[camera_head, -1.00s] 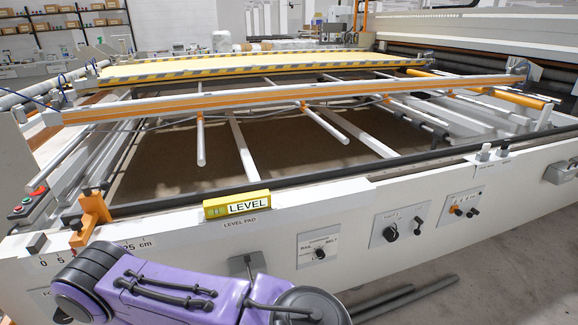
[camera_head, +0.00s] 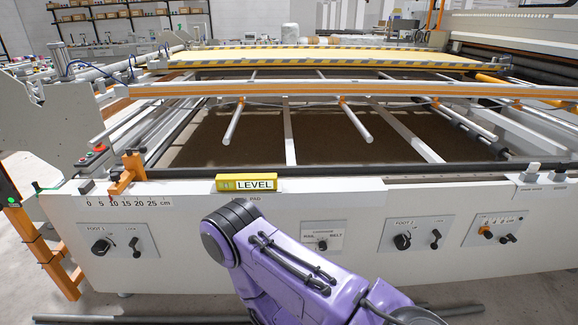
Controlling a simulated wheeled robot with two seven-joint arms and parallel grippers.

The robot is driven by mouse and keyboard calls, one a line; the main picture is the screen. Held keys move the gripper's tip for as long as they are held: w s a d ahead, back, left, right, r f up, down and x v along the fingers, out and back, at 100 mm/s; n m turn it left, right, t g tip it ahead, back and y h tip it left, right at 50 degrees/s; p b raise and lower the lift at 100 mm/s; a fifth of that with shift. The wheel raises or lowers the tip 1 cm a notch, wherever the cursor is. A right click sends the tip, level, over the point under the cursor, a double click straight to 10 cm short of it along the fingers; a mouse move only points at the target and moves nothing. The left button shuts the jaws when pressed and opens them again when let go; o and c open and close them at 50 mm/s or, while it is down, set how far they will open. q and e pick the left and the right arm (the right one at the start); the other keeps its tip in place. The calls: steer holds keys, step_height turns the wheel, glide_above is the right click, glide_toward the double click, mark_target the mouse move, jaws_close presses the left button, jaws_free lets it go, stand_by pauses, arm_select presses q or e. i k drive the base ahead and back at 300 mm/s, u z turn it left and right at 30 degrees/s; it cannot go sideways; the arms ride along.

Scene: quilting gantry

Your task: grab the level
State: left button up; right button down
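The level (camera_head: 247,183) is a small yellow bar with a white "LEVEL" label. It lies on the front ledge of the white gantry frame (camera_head: 340,215), above the partly covered "LEVEL PAD" marking. My purple arm comes in from the bottom of the head view, and its dark rounded joint is just below the level, in front of the panel. Neither gripper shows in this view. Nothing is seen holding the level.
An orange bracket (camera_head: 128,174) stands on the ledge left of the level, above a centimetre scale. Knob panels (camera_head: 416,235) are on the front face. A dark rail (camera_head: 400,170) runs behind the ledge. Grey floor shows at the lower left.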

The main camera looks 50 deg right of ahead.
mark_target(243, 182)
steer(key=z, duration=1.8)
